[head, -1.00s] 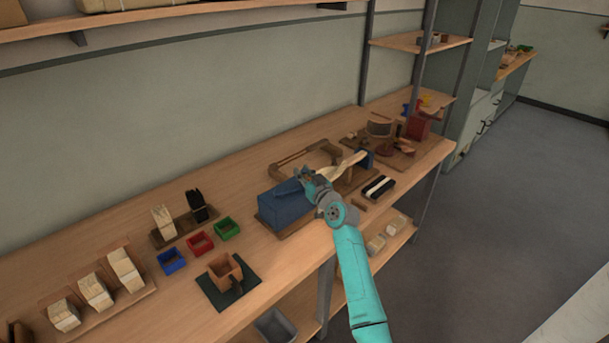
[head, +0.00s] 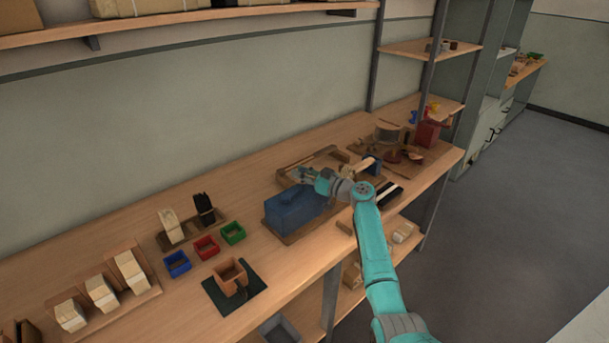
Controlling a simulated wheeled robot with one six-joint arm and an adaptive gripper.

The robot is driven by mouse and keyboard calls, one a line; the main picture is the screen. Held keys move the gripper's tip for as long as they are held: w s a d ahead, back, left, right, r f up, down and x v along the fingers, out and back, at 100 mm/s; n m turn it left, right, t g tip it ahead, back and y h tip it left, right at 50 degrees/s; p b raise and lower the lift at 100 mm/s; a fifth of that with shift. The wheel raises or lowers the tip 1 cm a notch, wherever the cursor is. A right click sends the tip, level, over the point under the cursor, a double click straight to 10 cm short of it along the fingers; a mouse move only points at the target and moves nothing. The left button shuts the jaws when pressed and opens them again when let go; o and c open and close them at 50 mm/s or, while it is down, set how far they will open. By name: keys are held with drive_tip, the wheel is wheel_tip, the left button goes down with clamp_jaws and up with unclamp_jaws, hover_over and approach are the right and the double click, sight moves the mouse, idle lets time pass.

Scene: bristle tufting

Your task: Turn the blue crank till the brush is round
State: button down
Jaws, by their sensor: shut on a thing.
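My gripper (head: 304,175) is at the far upper edge of the blue housing (head: 292,211), its fingers pointing left. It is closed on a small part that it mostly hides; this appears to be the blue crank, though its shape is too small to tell. The blue housing sits on a wooden base on the bench.
Red (head: 206,247), green (head: 233,233) and blue (head: 176,263) bins stand left of the housing. A brown box (head: 230,277) on a dark mat is in front of them. Dark and white strips (head: 387,194) lie right of my arm. More fixtures crowd the bench's far right end.

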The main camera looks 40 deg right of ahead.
drive_tip(key=shift+w+f+n+y, duration=0.1)
drive_tip(key=shift+w+n+y, duration=0.1)
drive_tip(key=shift+n+y, duration=0.15)
idle(0.3)
drive_tip(key=c, duration=1)
unclamp_jaws()
drive_tip(key=shift+o, duration=0.2)
drive_tip(key=v, duration=1.2)
